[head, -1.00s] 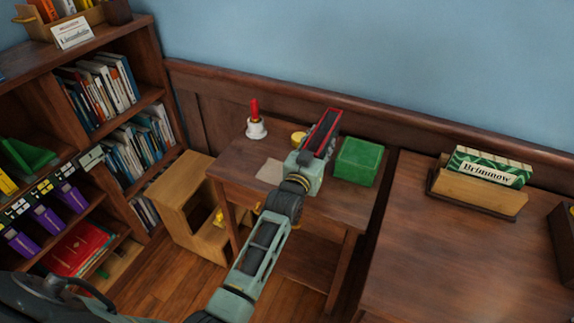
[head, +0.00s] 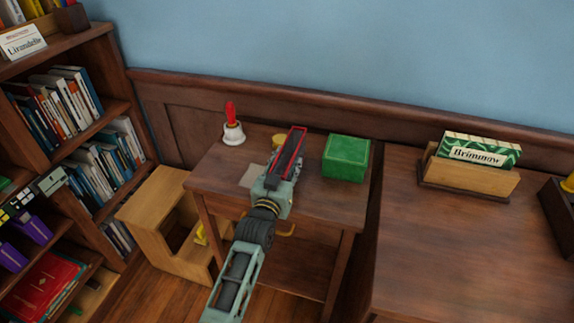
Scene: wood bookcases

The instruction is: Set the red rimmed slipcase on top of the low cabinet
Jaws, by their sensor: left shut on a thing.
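The red rimmed slipcase (head: 290,150) is a dark, narrow case with red edges. My left gripper (head: 276,178) is shut on its near end. The case points away from me and shows over the small wooden table; I cannot tell how high it is above the top. A broad dark wooden top (head: 450,250) at the right looks like the low cabinet, but its front is out of view. My left gripper is to the left of it. My right gripper is not in view.
On the small table (head: 318,205) are a white bell with a red handle (head: 233,132), a green box (head: 346,158) and a partly hidden yellow thing (head: 278,140). A card holder (head: 470,178) stands on the right-hand top, whose front is clear. A step stool (head: 165,225) and bookcase (head: 75,140) are left.

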